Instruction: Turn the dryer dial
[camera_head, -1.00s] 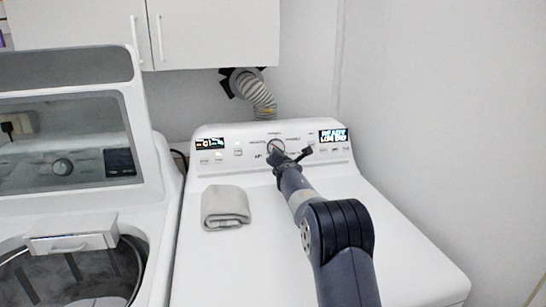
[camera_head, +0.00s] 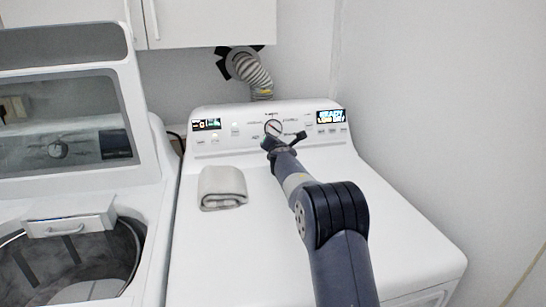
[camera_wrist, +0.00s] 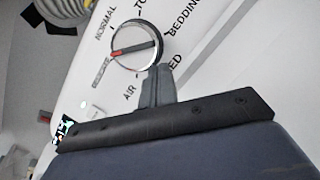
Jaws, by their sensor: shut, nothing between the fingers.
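The dryer (camera_head: 400,235) is white and has a sloped control panel. Its round dial (camera_head: 273,128) sits mid-panel with a white face and a pointer. In the wrist view the dial (camera_wrist: 126,40) has a silver rim and a bar across it with a red end, which points left between the NORMAL and AIR labels. My gripper (camera_head: 268,144) is just below the dial in the head view. In the wrist view its fingers (camera_wrist: 158,80) are shut and empty, close to the dial's lower right rim. I cannot tell whether they touch it.
A folded grey cloth (camera_head: 222,187) lies on the dryer top, left of my arm. A washer (camera_head: 160,215) with its lid open stands at left. A ribbed hose (camera_head: 252,72) and white cabinets (camera_head: 210,22) are behind. A wall (camera_head: 440,110) bounds the right.

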